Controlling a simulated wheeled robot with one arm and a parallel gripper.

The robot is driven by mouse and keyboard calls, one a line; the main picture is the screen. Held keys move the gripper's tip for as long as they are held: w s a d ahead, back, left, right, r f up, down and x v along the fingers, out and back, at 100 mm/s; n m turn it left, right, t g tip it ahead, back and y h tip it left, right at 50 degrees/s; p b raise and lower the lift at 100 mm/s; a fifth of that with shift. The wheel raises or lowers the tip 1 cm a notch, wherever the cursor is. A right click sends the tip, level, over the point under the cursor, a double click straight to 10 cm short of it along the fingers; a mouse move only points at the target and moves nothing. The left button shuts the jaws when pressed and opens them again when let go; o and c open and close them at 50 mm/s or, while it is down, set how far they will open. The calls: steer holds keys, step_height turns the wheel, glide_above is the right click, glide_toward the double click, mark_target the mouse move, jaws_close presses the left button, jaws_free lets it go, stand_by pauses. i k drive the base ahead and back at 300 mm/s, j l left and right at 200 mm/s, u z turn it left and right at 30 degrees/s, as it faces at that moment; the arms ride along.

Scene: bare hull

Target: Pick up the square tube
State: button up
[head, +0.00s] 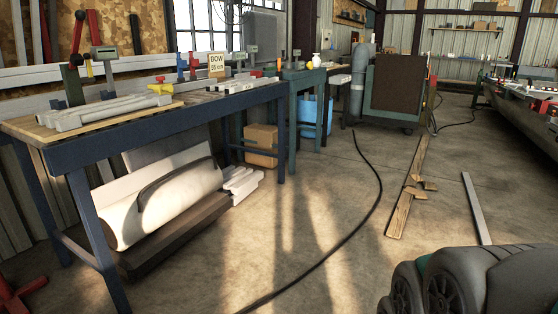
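A long, straight, light grey bar (476,208) lies on the concrete floor at the right of the head view. It looks like a square tube, but its end section is too small to make out. Its near end is partly hidden behind dark tyres at the lower right. Several grey bars (112,110) also lie on the blue-legged workbench (150,125) at the left; I cannot tell whether they are hollow. My gripper is not in view.
A wooden plank (409,195) with small wood pieces lies left of the grey bar. A black cable (372,205) curves across the floor. A cart with a gas cylinder (357,85) stands behind. A long dark structure (520,100) borders the right. Floor between bench and plank is mostly open.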

mark_target(232, 90)
steer(key=i+l, duration=0.1)
steer(key=i, duration=2.15)
steer(key=i+l+u, duration=0.1)
steer(key=i+u, duration=0.3)
steer(key=i+l+u, duration=0.25)
steer(key=i+u, duration=0.15)
steer(key=i, duration=0.2)
steer(key=i+l+u, duration=0.75)
steer(key=i+l, duration=0.15)
